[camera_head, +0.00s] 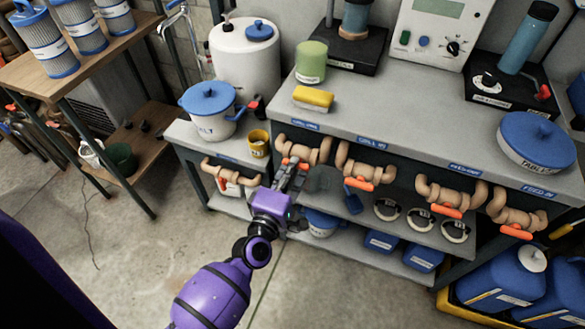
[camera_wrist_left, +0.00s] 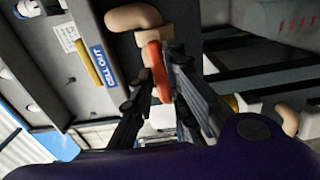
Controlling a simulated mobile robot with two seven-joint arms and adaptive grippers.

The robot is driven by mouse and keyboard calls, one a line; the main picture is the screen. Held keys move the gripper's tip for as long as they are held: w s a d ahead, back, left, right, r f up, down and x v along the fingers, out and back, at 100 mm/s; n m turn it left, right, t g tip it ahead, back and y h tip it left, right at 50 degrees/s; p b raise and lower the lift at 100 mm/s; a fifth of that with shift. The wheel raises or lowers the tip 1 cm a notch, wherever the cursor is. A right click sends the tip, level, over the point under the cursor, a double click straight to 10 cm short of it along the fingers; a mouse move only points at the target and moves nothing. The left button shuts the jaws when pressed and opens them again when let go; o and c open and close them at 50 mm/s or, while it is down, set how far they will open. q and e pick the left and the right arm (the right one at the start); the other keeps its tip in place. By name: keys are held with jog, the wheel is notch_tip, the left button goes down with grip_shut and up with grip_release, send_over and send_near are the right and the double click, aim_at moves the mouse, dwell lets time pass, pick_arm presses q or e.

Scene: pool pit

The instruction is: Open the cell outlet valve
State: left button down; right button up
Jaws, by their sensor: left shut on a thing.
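The cell outlet valve (camera_head: 312,152) is a tan pipe fitting under the bench's front edge, below a blue label. The wrist view shows the label (camera_wrist_left: 103,68) reading "CELL OUT" beside the tan pipe (camera_wrist_left: 133,17). Its orange handle (camera_wrist_left: 157,70) is between the fingers of my left gripper (camera_wrist_left: 163,66), which is shut on it. In the head view my purple left arm reaches up from below to this gripper (camera_head: 290,170), and the fingers partly cover the handle. My right gripper does not show.
Similar valves with orange handles (camera_head: 360,180), (camera_head: 446,210) line the bench front to the right, and another (camera_head: 230,177) sits at the left. Black rings (camera_head: 388,210) and blue containers (camera_head: 382,241) are on shelves below. Blue jugs (camera_head: 500,280) stand at the right.

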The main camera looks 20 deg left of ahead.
pick_arm(q)
jog(key=shift+s+f, duration=0.1)
jog(key=shift+f, duration=0.2)
jog(key=c, duration=1.8)
grip_release()
jog(key=shift+o, duration=0.2)
jog(key=shift+r, duration=0.1)
jog(key=s, duration=1.2)
jog(key=shift+a, duration=0.2)
